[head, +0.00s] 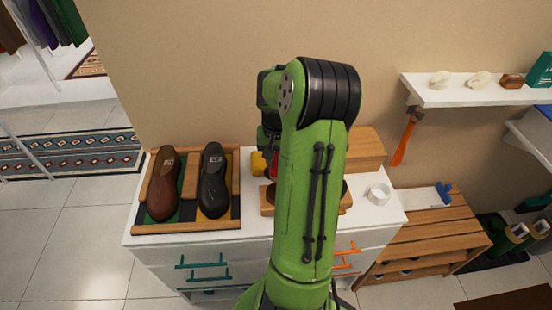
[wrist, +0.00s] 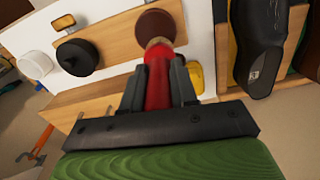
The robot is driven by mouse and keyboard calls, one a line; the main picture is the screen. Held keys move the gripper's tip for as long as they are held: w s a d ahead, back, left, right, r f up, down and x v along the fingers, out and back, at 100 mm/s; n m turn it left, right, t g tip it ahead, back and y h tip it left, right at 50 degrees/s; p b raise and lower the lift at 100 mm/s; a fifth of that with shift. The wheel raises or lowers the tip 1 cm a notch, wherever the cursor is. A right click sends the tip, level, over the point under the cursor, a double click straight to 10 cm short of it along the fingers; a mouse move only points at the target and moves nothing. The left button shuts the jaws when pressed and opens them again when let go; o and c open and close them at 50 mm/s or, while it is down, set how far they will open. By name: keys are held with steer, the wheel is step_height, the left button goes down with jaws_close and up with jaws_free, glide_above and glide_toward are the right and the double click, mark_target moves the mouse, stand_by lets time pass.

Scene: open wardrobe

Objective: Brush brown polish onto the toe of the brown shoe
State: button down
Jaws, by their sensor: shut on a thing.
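My gripper (wrist: 157,80) is shut on the red handle (wrist: 158,85) of a brush, whose pale tip points away from the wrist. The tip overlaps the lower edge of a round brown polish tin (wrist: 154,24) on a wooden board; I cannot tell whether they touch. A black tin (wrist: 77,57) sits on the same board. In the head view, the brown shoe (head: 164,188) lies in the left part of a wooden-framed tray, toe toward the front. The green arm hides most of the gripper and board there.
The black shoe (head: 213,183) lies beside the brown one. A yellow block (head: 258,163) and a white cup (head: 379,193) stand on the white cabinet top (head: 250,226). A wooden box (head: 365,147) stands behind. A shelf (head: 470,92) is on the right wall.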

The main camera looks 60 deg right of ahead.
steer(key=shift+s+f, duration=0.2)
steer(key=shift+f, duration=0.05)
step_height(320, 180, down, 5)
steer(key=b, duration=0.4)
steer(key=shift+s+b, duration=0.15)
steer(key=shift+b, duration=0.2)
steer(key=shift+s+f, duration=0.15)
steer(key=shift+f+b, duration=0.45)
steer(key=shift+f, duration=0.1)
stand_by(1.0)
step_height(320, 180, up, 7)
steer(key=p, duration=0.6)
steer(key=shift+r, duration=0.15)
